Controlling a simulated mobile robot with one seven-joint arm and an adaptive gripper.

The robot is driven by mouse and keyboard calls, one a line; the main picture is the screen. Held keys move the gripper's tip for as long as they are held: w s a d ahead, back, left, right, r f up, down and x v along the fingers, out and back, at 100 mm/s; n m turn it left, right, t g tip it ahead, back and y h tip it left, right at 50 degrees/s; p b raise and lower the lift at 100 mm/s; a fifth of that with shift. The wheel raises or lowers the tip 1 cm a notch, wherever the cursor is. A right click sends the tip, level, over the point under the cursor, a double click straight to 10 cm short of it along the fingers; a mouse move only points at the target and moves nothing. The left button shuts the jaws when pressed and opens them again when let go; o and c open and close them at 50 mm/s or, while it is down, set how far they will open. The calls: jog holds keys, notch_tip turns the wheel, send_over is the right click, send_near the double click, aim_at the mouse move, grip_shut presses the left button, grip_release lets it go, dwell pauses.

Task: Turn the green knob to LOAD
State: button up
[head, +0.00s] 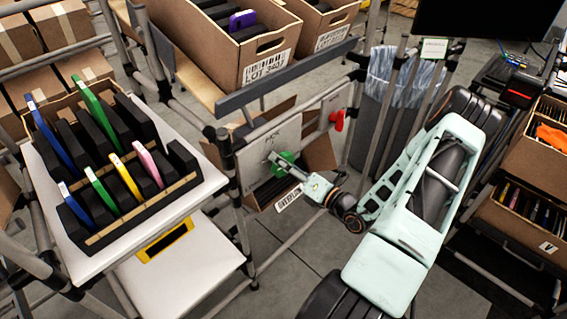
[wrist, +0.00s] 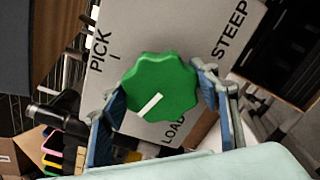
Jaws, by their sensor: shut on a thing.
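The green knob (wrist: 168,82) sits on a grey panel (wrist: 140,30) in the wrist view, and in the head view (head: 283,160) it is partly hidden by my gripper (head: 290,167). In the wrist view my gripper (wrist: 160,88) has one blue-lined finger on each side of the knob and is shut on it. The knob's white mark (wrist: 151,104) slants to the lower left, between PICK (wrist: 101,52) and LOAD (wrist: 172,133), and is not on either label. STEEP (wrist: 231,30) is at the upper right.
A red handle (head: 337,118) is on a second panel to the right. A carton (head: 262,45) stands on the shelf above the panel. A rack (head: 120,185) of coloured items stands at the left on a white table (head: 70,240). Metal posts surround the panel.

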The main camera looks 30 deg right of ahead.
jog(key=n, duration=0.4)
jog(key=shift+n+b, duration=0.35)
jog(key=shift+n, duration=0.05)
jog(key=n+b, duration=0.1)
jog(key=n, duration=0.2)
jog(key=shift+n, duration=0.3)
jog(key=n+b, duration=0.1)
jog(key=n, duration=0.2)
jog(key=shift+a+n, duration=0.1)
jog(key=shift+n, duration=0.2)
jog(key=shift+n+b, duration=1.1)
jog(key=shift+n, duration=0.7)
jog(key=o, duration=1.2)
jog(key=shift+c, duration=0.2)
jog(key=v, duration=1.2)
jog(key=shift+a+r, duration=0.1)
